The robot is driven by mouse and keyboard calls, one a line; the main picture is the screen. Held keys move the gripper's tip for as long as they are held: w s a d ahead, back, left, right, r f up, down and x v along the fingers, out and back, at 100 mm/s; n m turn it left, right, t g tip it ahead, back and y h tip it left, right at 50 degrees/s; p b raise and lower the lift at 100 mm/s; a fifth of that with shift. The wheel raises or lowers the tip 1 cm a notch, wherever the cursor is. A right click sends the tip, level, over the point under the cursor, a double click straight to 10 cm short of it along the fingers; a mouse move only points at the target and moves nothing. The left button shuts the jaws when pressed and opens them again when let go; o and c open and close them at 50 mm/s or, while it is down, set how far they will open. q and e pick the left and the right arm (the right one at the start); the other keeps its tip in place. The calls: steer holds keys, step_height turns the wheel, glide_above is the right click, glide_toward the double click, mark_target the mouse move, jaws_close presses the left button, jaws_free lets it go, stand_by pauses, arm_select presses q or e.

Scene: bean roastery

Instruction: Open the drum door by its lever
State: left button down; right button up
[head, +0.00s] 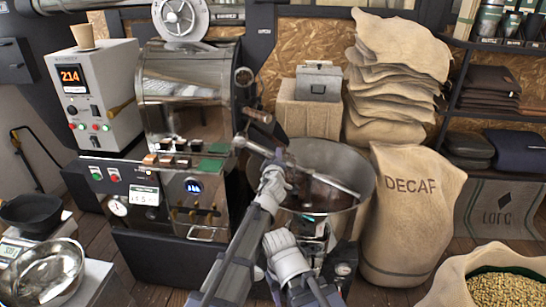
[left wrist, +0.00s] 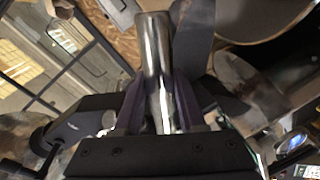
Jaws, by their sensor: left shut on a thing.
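My left gripper (head: 264,144) is at the right side of the roaster (head: 185,85), above the near left rim of the round cooling pan. In the left wrist view its jaws (left wrist: 158,105) are shut on a shiny metal bar (left wrist: 155,50), which appears to be the door lever. The bar sticks out past the fingers. In the head view the gripper hides most of the lever, and the drum door cannot be made out clearly. A brown handle (head: 258,116) shows just above the gripper. My right gripper is not in view.
The cooling pan (head: 368,180) with its stirring arm stands close right of the gripper. A DECAF sack (head: 410,215) stands beyond it. A control box (head: 98,90) is left of the roaster. A steel bowl (head: 45,270) is at the lower left.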

arm_select(q)
steer(key=shift+s+d+r+n+h+p, duration=0.1)
steer(key=shift+d+r+n+h+p, duration=0.15)
steer(key=shift+r+n+p, duration=0.65)
steer(key=shift+d+r+n+h+p, duration=0.15)
steer(key=shift+d+r+n+p, duration=0.15)
steer(key=shift+r+n+p, duration=0.5)
steer(key=shift+r, duration=0.4)
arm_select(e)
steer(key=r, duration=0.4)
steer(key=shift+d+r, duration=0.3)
arm_select(q)
steer(key=shift+d, duration=0.1)
steer(key=c, duration=0.5)
jaws_free()
